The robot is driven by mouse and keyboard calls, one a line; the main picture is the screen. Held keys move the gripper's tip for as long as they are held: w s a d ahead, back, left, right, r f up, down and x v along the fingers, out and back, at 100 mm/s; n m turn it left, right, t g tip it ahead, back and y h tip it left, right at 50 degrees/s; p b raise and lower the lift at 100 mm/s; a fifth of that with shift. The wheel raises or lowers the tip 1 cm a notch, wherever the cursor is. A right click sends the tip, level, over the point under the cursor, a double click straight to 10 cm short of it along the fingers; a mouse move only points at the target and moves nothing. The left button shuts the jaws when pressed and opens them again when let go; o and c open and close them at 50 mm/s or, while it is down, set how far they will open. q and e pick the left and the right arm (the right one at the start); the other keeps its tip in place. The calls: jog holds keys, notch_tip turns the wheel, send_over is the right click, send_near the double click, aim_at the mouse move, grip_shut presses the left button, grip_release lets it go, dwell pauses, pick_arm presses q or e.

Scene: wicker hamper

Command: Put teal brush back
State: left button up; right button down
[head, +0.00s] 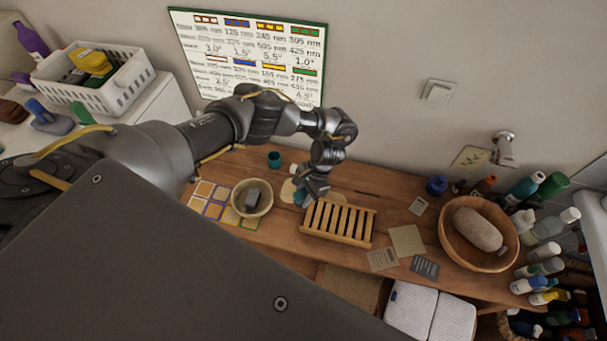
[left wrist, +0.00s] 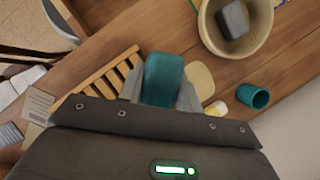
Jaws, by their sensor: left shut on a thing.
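The teal brush (left wrist: 163,78) is between the fingers of my left gripper (left wrist: 160,92) in the left wrist view. Its smooth rounded teal top shows; its underside is hidden. In the head view my left gripper (head: 305,194) is low over the wooden counter, just behind the left end of the slatted wooden rack (head: 338,222). Only a small bit of teal shows there beside the fingers. A pale beige patch (left wrist: 201,80) lies on the counter beside the brush. I cannot tell whether the brush touches the counter. My right gripper is not in view.
A bowl with a grey block (head: 252,197) and a teal cup (head: 274,159) stand left of the gripper. A wooden bowl (head: 447,240) with a grey-brown stone-like thing and several bottles (head: 543,256) stand at right. Cards (head: 407,240) lie between rack and bowl.

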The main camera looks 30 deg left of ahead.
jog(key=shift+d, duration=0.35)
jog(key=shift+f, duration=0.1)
